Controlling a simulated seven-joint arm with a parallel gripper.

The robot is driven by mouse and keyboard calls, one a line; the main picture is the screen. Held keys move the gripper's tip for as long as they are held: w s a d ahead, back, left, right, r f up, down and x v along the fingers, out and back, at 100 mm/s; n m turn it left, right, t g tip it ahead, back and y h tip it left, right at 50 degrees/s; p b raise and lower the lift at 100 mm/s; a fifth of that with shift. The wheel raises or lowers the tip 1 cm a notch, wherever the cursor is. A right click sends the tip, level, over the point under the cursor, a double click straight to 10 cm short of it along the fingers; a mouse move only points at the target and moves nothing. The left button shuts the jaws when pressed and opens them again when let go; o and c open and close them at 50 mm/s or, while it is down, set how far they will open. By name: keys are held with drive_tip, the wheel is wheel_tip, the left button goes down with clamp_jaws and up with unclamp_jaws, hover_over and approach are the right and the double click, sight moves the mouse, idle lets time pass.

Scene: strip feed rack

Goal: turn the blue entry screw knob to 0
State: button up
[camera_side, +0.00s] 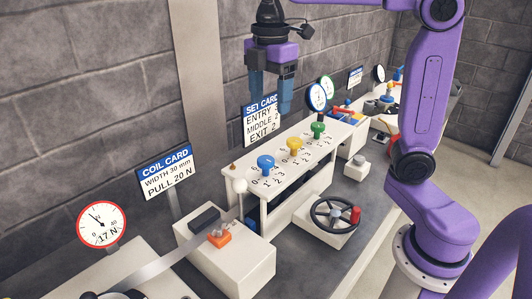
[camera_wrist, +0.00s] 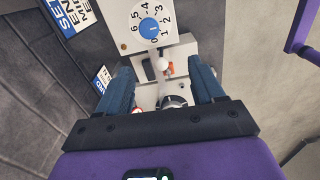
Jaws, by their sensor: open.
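The blue entry screw knob (camera_side: 265,162) stands at the near left end of the white rack's top, beside a yellow knob (camera_side: 295,144) and a green knob (camera_side: 318,129). In the wrist view the blue knob (camera_wrist: 150,28) sits on a white plate with numbers around it. I cannot tell which number it points at. My gripper (camera_side: 272,98) is open and empty, high above the rack and apart from the knobs. In the wrist view its two fingers (camera_wrist: 163,84) are spread wide, with the knob beyond their tips.
A set card (camera_side: 260,120) behind the rack reads ENTRY, MIDDLE 2, EXIT 2; a finger partly covers it. A white ball-topped lever (camera_side: 240,186) stands close left of the rack. A handwheel (camera_side: 335,213) is in front. A dial gauge (camera_side: 101,225) shows 17 N.

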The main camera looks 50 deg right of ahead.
sight(266, 159)
drive_tip(key=shift+n, duration=0.3)
drive_tip(key=f, duration=0.5)
drive_tip(key=w+f, duration=0.1)
drive_tip(key=f, duration=0.4)
drive_tip(key=w+d+f, duration=0.1)
drive_tip(key=f, duration=0.4)
drive_tip(key=shift+d+f, duration=0.1)
drive_tip(key=shift+f, duration=0.25)
drive_tip(key=c, duration=1.1)
drive_tip(key=shift+o, duration=0.2)
